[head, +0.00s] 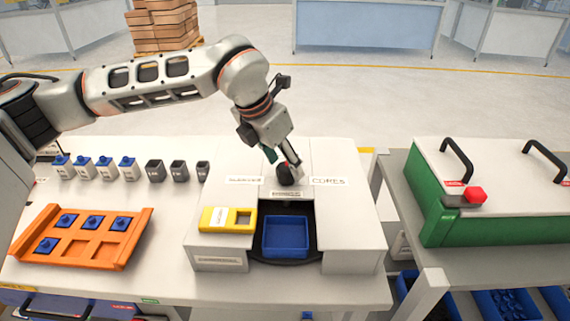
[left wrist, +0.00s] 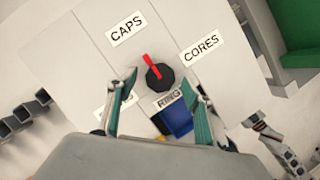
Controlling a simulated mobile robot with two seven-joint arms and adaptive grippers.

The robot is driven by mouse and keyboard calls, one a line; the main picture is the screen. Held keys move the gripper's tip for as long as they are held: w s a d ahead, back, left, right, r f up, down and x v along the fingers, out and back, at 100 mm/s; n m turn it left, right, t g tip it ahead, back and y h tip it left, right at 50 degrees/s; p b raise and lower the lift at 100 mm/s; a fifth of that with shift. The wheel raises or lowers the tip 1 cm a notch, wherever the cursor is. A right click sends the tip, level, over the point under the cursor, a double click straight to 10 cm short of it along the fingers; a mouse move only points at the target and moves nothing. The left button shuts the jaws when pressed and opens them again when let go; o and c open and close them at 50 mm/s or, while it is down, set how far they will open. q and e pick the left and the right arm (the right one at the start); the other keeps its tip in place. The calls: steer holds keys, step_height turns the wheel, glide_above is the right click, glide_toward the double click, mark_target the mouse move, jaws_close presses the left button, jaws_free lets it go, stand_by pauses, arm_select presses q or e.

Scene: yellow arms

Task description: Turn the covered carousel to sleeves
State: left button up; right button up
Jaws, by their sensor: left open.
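The covered carousel is a white box (head: 345,222) with a black knob (head: 285,175) on top, partly hidden by my gripper in the head view. In the left wrist view the knob (left wrist: 161,78) has a red pointer (left wrist: 150,62) turned toward the CAPS label (left wrist: 126,29). The CORES label (head: 329,182) is on the right; a label on the left (head: 243,180) is too small to read surely. A blue bin (head: 285,236) shows in the front opening. My left gripper (head: 281,158) is open above the knob, fingers apart; contact is unclear.
A yellow block (head: 228,220) lies on the cover's front left. An orange tray (head: 75,262) with blue-topped pieces, and a row of small white and dark containers (head: 128,172), stand left. A green-sided case (head: 490,222) with black handles stands right, across a gap.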

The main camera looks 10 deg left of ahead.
arm_select(q)
steer(key=shift+w+d+f, duration=0.15)
steer(key=shift+w+f, duration=0.05)
steer(key=shift+f, duration=0.35)
jaws_close()
